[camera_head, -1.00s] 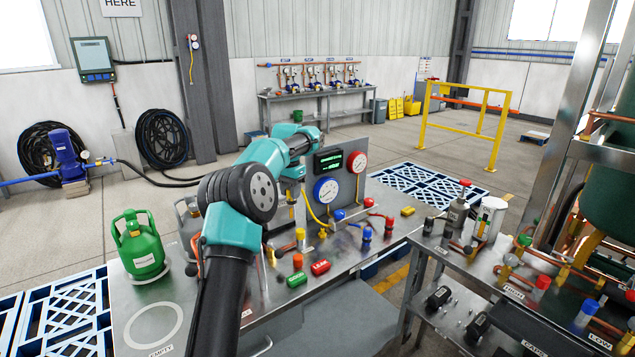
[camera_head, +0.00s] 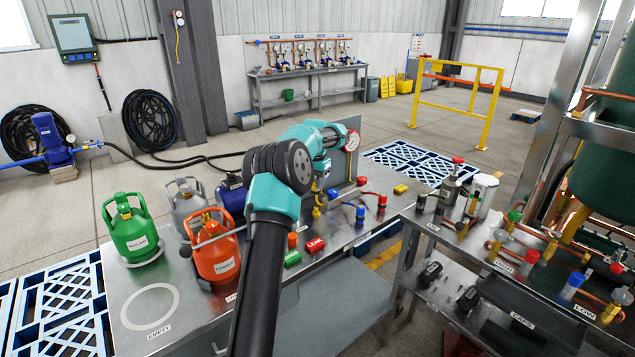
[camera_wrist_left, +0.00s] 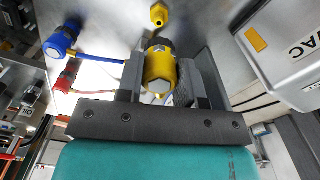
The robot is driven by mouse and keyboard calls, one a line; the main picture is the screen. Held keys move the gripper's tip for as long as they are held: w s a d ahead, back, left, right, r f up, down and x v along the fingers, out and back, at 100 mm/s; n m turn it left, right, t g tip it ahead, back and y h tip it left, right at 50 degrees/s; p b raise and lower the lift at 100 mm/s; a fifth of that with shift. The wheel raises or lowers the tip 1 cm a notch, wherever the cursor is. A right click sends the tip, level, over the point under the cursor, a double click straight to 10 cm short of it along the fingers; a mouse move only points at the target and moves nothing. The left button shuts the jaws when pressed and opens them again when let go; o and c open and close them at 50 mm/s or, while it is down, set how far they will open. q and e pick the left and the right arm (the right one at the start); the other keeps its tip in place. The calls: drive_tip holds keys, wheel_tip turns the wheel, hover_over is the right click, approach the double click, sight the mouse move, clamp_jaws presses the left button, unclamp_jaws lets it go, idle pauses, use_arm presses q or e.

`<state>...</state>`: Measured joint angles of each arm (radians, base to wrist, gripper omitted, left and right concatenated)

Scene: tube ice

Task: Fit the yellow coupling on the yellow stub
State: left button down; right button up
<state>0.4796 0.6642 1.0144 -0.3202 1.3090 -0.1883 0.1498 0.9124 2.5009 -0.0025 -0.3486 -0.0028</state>
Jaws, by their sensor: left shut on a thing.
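My left gripper (camera_wrist_left: 160,85) is shut on the yellow coupling (camera_wrist_left: 158,68) in the left wrist view. A small yellow fitting (camera_wrist_left: 159,14), which looks like the yellow stub, lies just beyond the coupling, and a gap shows between them in the picture. In the head view my left gripper (camera_head: 322,196) is over the workbench by the gauge panel, partly hidden by my own arm. A yellow piece (camera_head: 317,211) shows just below it; I cannot tell there whether it is the coupling or the stub. My right gripper is in neither current view.
A blue coupling (camera_wrist_left: 58,42) and a red one (camera_wrist_left: 66,76) with hoses lie left of the gripper. A grey machine (camera_wrist_left: 285,50) is close on its right. Green (camera_head: 132,232) and orange (camera_head: 214,252) cylinders stand on the bench's left. A yellow block (camera_head: 401,188) lies at right.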

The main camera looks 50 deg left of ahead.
use_arm(q)
drive_tip(key=shift+f, duration=0.1)
hover_over(316, 208)
drive_tip(key=shift+a+f, duration=0.15)
drive_tip(key=shift+f, duration=2.3)
drive_tip(key=shift+f, duration=1.5)
idle(1.0)
drive_tip(key=c, duration=0.7)
unclamp_jaws()
drive_tip(key=shift+r, duration=0.1)
wheel_tip(316, 208, up, 17)
drive_tip(key=shift+r, duration=0.15)
idle(0.5)
